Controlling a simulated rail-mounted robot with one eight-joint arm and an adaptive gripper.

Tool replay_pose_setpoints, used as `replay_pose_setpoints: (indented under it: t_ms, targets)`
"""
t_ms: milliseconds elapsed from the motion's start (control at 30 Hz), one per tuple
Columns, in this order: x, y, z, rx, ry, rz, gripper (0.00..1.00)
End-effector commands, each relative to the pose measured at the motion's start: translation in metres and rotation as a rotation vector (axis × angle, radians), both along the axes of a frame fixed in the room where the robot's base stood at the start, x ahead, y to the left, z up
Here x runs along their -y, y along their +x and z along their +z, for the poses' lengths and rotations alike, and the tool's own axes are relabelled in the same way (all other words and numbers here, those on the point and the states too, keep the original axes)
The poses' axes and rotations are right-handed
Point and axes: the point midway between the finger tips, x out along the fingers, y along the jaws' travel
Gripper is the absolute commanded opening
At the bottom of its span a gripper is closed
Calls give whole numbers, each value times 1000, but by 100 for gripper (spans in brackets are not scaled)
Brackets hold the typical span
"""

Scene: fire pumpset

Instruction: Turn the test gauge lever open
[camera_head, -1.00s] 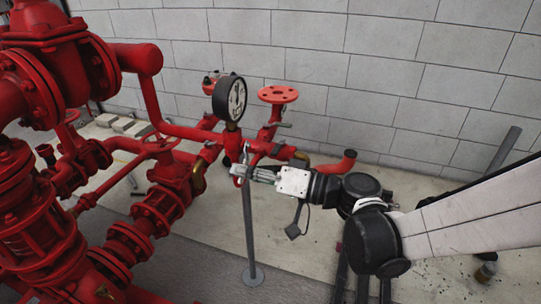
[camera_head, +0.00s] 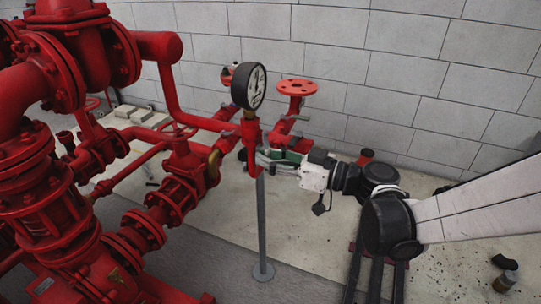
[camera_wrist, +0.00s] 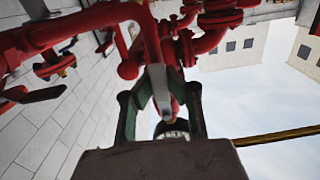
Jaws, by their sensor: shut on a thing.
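The round pressure gauge (camera_head: 248,86) with a white face and black rim stands on a red fitting above the pipework. My gripper (camera_head: 263,159) is just below the gauge, against the red fitting, at the end of the arm coming from the right. In the wrist view my gripper (camera_wrist: 160,100) has its green-sided fingers closed on a pale grey lever (camera_wrist: 157,78), which I take to be the test gauge lever. Red pipe lies behind it. In the head view the lever is too small and covered by the fingers to tell its angle.
Large red pump pipes and flanges (camera_head: 60,80) fill the left. A red handwheel-like flange (camera_head: 297,87) stands right of the gauge. A grey support post (camera_head: 262,220) stands below the gripper. A pale block wall (camera_head: 400,75) is behind.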

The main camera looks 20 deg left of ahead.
Motion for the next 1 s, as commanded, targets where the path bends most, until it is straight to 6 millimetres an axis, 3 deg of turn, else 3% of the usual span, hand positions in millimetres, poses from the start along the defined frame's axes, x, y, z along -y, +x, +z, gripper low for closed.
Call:
replay_pose_setpoints:
  t_ms: [667,700,867,1000]
  targets:
    - [1,3,-1,58,-7,-1,0]
    - [1,3,-1,58,-7,-1,12]
    - [1,3,0,57,-6,-1,34]
    - [1,3,0,56,-5,-1,34]
